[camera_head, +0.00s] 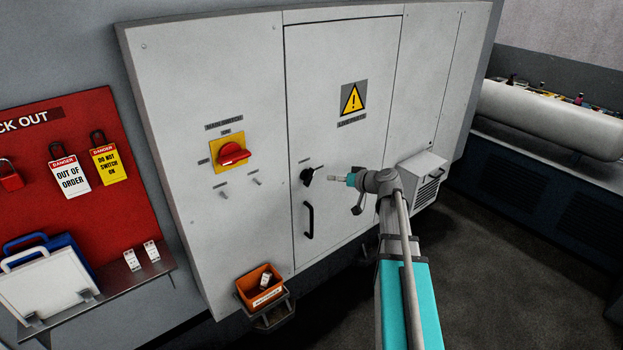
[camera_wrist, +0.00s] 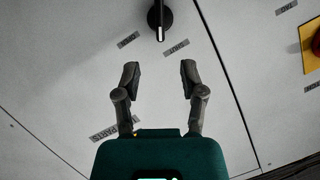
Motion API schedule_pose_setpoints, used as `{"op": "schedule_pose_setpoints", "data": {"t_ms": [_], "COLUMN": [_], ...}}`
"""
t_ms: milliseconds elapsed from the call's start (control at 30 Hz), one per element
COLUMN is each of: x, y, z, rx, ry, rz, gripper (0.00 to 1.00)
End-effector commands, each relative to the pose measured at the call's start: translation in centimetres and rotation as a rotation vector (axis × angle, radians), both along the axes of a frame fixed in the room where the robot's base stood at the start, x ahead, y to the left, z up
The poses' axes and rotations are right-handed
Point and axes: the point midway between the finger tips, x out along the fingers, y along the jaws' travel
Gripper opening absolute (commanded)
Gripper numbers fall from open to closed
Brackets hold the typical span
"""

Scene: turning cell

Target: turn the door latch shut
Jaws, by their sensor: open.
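The door latch (camera_head: 307,176) is a small black turning handle on the left side of the grey cabinet door (camera_head: 330,70). It also shows in the wrist view as a black latch (camera_wrist: 158,18) at the top, with its lever end pointing down the picture between the lines of my fingers. My gripper (camera_head: 333,178) is just right of the latch in the head view. In the wrist view my gripper (camera_wrist: 160,75) has its two fingers spread, with nothing between them. The latch lies beyond the fingertips, and I see no contact.
A black pull handle (camera_head: 308,220) is below the latch. A red main switch (camera_head: 233,154) on a yellow plate is to the left. A vented box (camera_head: 420,175) juts from the cabinet behind my arm. An orange bin (camera_head: 248,285) hangs low at left.

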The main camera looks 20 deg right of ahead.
Motion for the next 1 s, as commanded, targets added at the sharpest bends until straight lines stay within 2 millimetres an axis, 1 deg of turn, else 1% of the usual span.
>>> {"op": "schedule_pose_setpoints", "data": {"t_ms": [33, 600, 800, 1000], "x": [0.7, 7.5, 8.9, 9.4], "y": [0.3, 4.3, 5.3, 5.6], "z": [-0.4, -3.3, -3.8, -4.0], "rx": [0.000, 0.001, 0.000, 0.001], "ry": [-0.001, 0.000, 0.001, 0.000], "rz": [0.001, 0.000, 0.001, 0.000], "gripper": [0.53, 0.53, 0.53, 0.53]}}
